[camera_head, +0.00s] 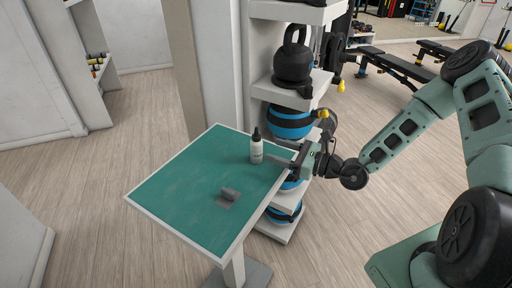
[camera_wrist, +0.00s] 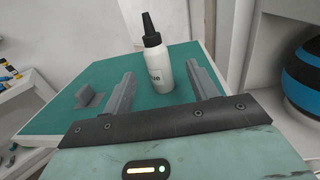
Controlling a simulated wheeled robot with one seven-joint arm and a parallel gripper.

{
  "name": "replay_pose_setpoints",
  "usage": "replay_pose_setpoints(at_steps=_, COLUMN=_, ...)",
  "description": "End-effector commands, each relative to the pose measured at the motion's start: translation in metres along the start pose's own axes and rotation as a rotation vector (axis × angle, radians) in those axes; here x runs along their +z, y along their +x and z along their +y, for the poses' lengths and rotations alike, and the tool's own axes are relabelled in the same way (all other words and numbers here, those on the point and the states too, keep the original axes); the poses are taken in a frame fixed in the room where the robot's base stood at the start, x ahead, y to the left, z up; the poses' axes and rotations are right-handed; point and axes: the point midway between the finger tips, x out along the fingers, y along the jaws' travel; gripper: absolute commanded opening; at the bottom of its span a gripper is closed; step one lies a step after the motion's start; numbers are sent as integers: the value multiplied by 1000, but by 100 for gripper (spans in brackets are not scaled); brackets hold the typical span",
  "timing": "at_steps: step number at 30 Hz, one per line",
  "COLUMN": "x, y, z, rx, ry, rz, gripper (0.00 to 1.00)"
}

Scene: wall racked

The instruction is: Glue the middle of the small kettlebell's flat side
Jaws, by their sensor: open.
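A white glue bottle (camera_head: 256,152) with a black nozzle stands upright on the green table. In the wrist view the bottle (camera_wrist: 160,68) shows between my two fingers, and part of a dark label is visible. My gripper (camera_head: 280,161) is open and empty at the table's right side, its fingers pointing at the bottle; I cannot tell if they touch it. A black kettlebell (camera_head: 293,64) stands on the rack shelf behind, handle up. I cannot tell whether it is the small one, and its flat side is not clearly visible.
The green table (camera_head: 180,190) has a pale rim. A small grey block on a dark patch (camera_head: 229,194) lies near its front; the grey piece (camera_wrist: 88,97) shows left in the wrist view. The table's left half is clear.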

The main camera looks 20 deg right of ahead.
Motion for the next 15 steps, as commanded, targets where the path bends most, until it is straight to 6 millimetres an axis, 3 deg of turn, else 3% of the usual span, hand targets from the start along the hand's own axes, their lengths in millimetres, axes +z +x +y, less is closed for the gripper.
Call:
replay_pose_setpoints(at_steps=3, x=2, y=23, z=1, rx=2, ry=0, rz=-1, gripper=59)
replay_pose_setpoints(at_steps=15, x=7, y=60, z=4, rx=3, ry=1, rz=0, gripper=59)
